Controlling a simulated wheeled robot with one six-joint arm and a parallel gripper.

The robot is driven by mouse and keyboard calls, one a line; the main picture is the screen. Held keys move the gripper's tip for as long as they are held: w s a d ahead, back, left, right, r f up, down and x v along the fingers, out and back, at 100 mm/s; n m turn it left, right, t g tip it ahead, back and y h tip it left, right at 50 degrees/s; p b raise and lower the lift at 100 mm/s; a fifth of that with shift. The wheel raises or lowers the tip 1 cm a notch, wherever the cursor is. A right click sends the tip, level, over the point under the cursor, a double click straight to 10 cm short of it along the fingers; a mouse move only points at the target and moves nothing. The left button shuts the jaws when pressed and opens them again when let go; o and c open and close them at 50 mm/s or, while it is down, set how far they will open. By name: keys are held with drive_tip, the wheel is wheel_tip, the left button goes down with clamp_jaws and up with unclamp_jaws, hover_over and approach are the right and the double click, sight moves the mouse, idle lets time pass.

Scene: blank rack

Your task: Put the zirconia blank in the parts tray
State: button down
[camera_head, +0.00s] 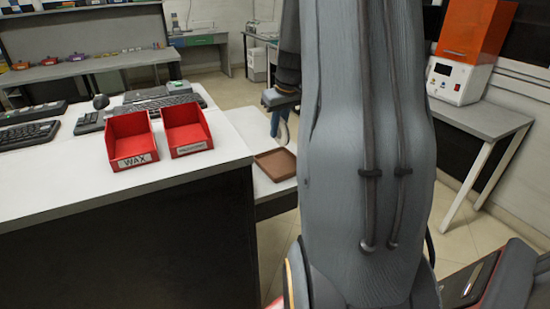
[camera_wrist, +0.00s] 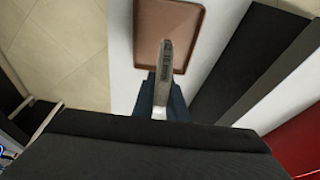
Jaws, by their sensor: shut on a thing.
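In the wrist view, the zirconia blank (camera_wrist: 164,68) shows as a thin, pale grey piece seen edge-on with small print on its rim. My gripper (camera_wrist: 162,100), with dark blue fingers, is shut on it. The blank overlaps the brown parts tray (camera_wrist: 145,28) in this view; its height over the tray is hard to judge. In the head view, my gripper (camera_head: 280,125) is above the shallow brown tray (camera_head: 276,165), partly hidden behind my arm. The visible part of the tray looks empty.
Two red bins stand on the white bench, one labelled WAX (camera_head: 131,139), the other (camera_head: 186,130) with a label too small to read. The tray sits on a lower white surface beside the bench. An orange-and-white machine (camera_head: 457,80) stands at right.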

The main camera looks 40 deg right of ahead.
sight(284, 122)
drive_tip(key=shift+f+p, duration=0.8)
drive_tip(key=shift+f, duration=3.15)
drive_tip(key=shift+f, duration=0.15)
drive_tip(key=c, duration=1.8)
unclamp_jaws()
drive_tip(key=shift+a, duration=0.1)
drive_tip(key=shift+o, duration=0.2)
drive_tip(key=shift+r, duration=0.45)
drive_tip(key=b+v, duration=0.2)
drive_tip(key=v, duration=0.9)
drive_tip(key=shift+s+r+b, duration=0.2)
drive_tip(key=shift+b, duration=0.15)
